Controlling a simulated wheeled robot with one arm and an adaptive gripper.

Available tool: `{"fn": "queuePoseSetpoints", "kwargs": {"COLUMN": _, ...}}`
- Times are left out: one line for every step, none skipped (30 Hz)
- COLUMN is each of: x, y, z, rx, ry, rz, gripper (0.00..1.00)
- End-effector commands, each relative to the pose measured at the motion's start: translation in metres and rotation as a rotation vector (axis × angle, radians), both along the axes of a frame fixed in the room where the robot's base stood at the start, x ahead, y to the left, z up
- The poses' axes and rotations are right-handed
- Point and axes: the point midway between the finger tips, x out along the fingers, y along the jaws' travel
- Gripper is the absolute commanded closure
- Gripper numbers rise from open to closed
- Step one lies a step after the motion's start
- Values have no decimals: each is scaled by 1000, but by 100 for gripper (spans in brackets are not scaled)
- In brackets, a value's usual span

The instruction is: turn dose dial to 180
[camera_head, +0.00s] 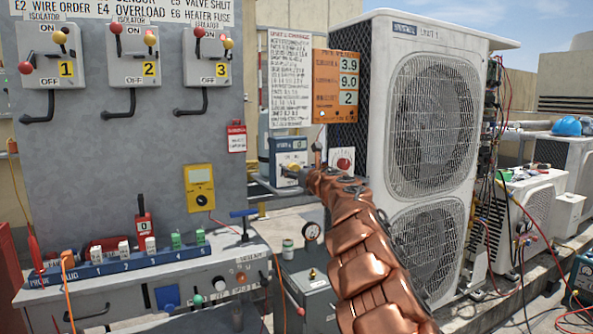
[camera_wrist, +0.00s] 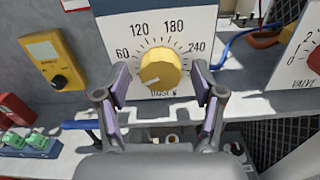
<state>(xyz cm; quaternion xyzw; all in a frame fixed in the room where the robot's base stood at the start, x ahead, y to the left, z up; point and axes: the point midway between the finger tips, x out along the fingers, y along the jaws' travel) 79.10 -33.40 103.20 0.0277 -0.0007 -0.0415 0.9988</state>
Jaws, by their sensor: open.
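The dose dial is a round yellow knob (camera_wrist: 161,68) on a white plate marked 60, 120, 180 and 240. A pale mark on the knob points to the lower left, below the 60. My gripper (camera_wrist: 162,79) is open, with one finger on each side of the knob and a visible gap on both sides. In the head view, the dose box (camera_head: 289,152) stands left of the large condenser, and my gripper (camera_head: 308,173) is at its front. The jaws are small there, and my arm hides part of the area below.
A valve dial plate (camera_wrist: 306,62) is at right in the wrist view. A yellow meter (camera_head: 200,187) hangs on the grey panel to the left. A large condenser (camera_head: 420,130) stands close to my arm's right. A blue hose (camera_wrist: 236,45) runs beside the dose plate.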

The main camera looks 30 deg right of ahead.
Motion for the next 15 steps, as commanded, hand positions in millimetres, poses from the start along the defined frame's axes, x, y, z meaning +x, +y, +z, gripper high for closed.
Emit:
{"fn": "queuePoseSetpoints", "kwargs": {"x": 1, "y": 0, "z": 1, "rx": 0, "ry": 0, "rz": 1, "gripper": 32}}
{"fn": "queuePoseSetpoints", "kwargs": {"x": 2, "y": 0, "z": 1, "rx": -1, "ry": -1, "rz": 0, "gripper": 32}}
{"fn": "queuePoseSetpoints", "kwargs": {"x": 2, "y": 0, "z": 1, "rx": -1, "ry": -1, "rz": 0, "gripper": 32}}
{"fn": "queuePoseSetpoints", "kwargs": {"x": 2, "y": 0, "z": 1, "rx": -1, "ry": -1, "rz": 0, "gripper": 32}}
{"fn": "queuePoseSetpoints", "kwargs": {"x": 2, "y": 0, "z": 1, "rx": -1, "ry": -1, "rz": -1, "gripper": 32}}
{"fn": "queuePoseSetpoints", "kwargs": {"x": 3, "y": 0, "z": 1, "rx": -1, "ry": -1, "rz": -1, "gripper": 32}}
{"fn": "queuePoseSetpoints", "kwargs": {"x": 3, "y": 0, "z": 1, "rx": -1, "ry": -1, "rz": -1, "gripper": 32}}
{"fn": "queuePoseSetpoints", "kwargs": {"x": 3, "y": -1, "z": 0, "rx": -1, "ry": -1, "rz": -1, "gripper": 32}}
{"fn": "queuePoseSetpoints", "kwargs": {"x": 2, "y": -1, "z": 0, "rx": -1, "ry": -1, "rz": -2, "gripper": 32}}
{"fn": "queuePoseSetpoints", "kwargs": {"x": 2, "y": -1, "z": 0, "rx": -1, "ry": -1, "rz": -2, "gripper": 32}}
{"fn": "queuePoseSetpoints", "kwargs": {"x": 2, "y": -1, "z": 0, "rx": -1, "ry": -1, "rz": -2, "gripper": 32}}
{"fn": "queuePoseSetpoints", "kwargs": {"x": 2, "y": -1, "z": 0, "rx": 0, "ry": -1, "rz": -2, "gripper": 32}}
{"fn": "queuePoseSetpoints", "kwargs": {"x": 2, "y": -1, "z": 0, "rx": 0, "ry": -1, "rz": -2, "gripper": 35}}
{"fn": "queuePoseSetpoints", "kwargs": {"x": 2, "y": -1, "z": 0, "rx": 0, "ry": -1, "rz": -2, "gripper": 39}}
{"fn": "queuePoseSetpoints", "kwargs": {"x": 2, "y": -1, "z": 0, "rx": 0, "ry": -1, "rz": -2, "gripper": 43}}
